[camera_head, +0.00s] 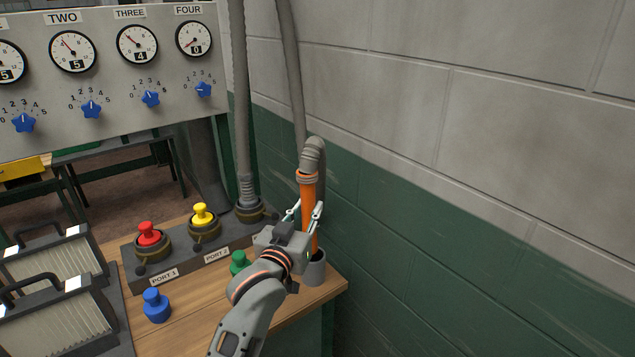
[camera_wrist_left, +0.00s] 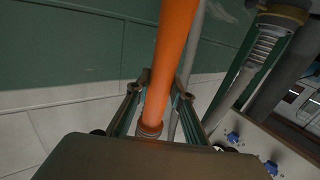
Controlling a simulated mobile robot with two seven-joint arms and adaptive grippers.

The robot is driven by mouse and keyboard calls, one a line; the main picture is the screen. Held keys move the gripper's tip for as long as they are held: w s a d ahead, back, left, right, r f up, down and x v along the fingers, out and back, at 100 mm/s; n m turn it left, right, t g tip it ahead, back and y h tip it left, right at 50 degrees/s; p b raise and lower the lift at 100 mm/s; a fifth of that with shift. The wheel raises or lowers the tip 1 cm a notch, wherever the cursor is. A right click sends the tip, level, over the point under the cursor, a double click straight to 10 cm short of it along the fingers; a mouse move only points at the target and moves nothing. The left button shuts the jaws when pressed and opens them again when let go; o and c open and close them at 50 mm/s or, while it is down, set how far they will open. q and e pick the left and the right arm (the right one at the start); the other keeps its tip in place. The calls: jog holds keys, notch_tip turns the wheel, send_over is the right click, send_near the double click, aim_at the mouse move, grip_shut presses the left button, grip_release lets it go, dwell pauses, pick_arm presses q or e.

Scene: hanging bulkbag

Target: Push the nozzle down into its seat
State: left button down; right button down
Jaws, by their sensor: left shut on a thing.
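The nozzle (camera_head: 308,195) is an orange tube with a grey elbow and hose at its top. It stands nearly upright at the right corner of the wooden bench. My left gripper (camera_head: 305,211) is shut on the orange tube below the elbow, with one finger on each side. In the left wrist view the orange tube (camera_wrist_left: 172,50) runs between the fingers. The seat, a grey cup (camera_head: 316,270), is at the bench corner below the nozzle. The tube's lower end meets the cup's mouth, partly behind my gripper; its depth I cannot tell. My right gripper is not in view.
A port block (camera_head: 165,283) carries red (camera_head: 149,235) and yellow (camera_head: 203,215) plugs and a grey hose (camera_head: 243,120). Green (camera_head: 238,262) and blue (camera_head: 156,305) plugs stand on the bench. Filter-like boxes (camera_head: 60,325) are at left. A wall (camera_head: 450,230) rises close on the right.

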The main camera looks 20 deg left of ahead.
pick_arm(q)
jog(key=shift+w+d+r, duration=0.1)
jog(key=shift+w+r, duration=0.25)
jog(key=shift+w, duration=0.2)
jog(key=shift+w+d+r, duration=0.1)
jog(key=shift+w+r, duration=0.25)
jog(key=shift+w, duration=0.2)
jog(key=shift+s+f, duration=0.1)
jog(key=shift+f, duration=4)
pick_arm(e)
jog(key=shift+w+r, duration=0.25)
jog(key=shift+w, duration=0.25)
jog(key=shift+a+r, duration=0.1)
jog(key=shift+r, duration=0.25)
